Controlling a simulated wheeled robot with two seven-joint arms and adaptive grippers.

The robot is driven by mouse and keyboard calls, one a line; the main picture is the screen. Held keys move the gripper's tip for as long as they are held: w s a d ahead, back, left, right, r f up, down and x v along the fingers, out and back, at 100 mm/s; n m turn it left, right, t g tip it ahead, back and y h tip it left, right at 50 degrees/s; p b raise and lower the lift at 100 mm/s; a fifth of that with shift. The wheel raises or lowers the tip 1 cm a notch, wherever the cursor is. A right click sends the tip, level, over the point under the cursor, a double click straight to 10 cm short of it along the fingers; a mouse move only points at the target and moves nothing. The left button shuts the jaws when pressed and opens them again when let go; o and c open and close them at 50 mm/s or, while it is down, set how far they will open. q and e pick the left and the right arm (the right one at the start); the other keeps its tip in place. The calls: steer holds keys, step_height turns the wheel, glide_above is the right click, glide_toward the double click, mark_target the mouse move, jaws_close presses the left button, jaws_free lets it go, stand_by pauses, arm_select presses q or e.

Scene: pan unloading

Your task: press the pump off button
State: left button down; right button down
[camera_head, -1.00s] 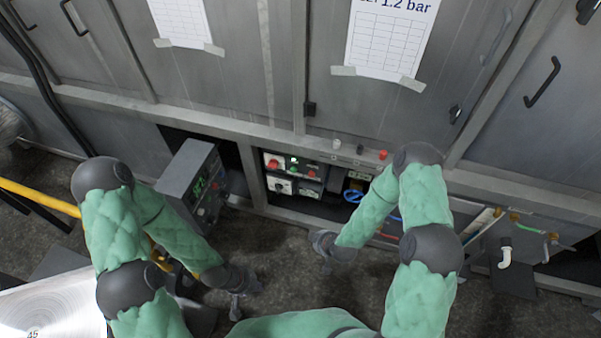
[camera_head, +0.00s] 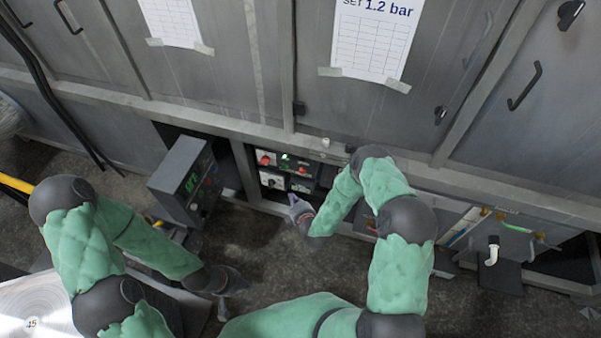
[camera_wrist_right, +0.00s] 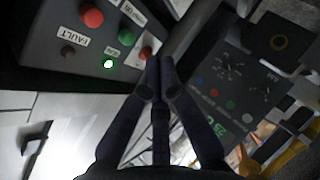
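The control panel (camera_head: 287,171) sits in the open bay of the grey cabinet. In the right wrist view the panel (camera_wrist_right: 45,75) appears turned over, with a large red button (camera_wrist_right: 91,16), a smaller red button (camera_wrist_right: 146,53), a lit green button (camera_wrist_right: 107,64) and a dark one by a FAULT label (camera_wrist_right: 68,51). I cannot read which is pump off. My right gripper (camera_head: 294,198) is just in front of the panel. Its fingers (camera_wrist_right: 160,62) are together and empty, their tips appearing beside the smaller red button; contact is unclear. My left gripper (camera_head: 232,281) hangs low, its fingers unclear.
A grey box with a green display (camera_head: 182,180) stands left of the bay and also shows in the right wrist view (camera_wrist_right: 235,90). Hoses and a white pipe (camera_head: 492,250) are at the right. The floor between my arms is clear.

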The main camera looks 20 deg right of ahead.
mark_target(302, 171)
steer(key=shift+w, duration=0.1)
steer(key=w+d+b, duration=0.2)
steer(key=w+d, duration=0.3)
steer(key=w, duration=0.2)
stand_by(0.4)
steer(key=shift+w, duration=0.15)
stand_by(1.2)
steer(key=shift+w+d+b, duration=0.2)
steer(key=shift+w+b, duration=0.05)
steer(key=shift+b, duration=0.2)
steer(key=shift+w+d+b, duration=0.3)
steer(key=shift+w, duration=0.15)
stand_by(0.7)
steer(key=shift+s+a+r, duration=0.1)
stand_by(0.3)
steer(key=shift+s+a, duration=0.45)
steer(key=shift+s, duration=0.25)
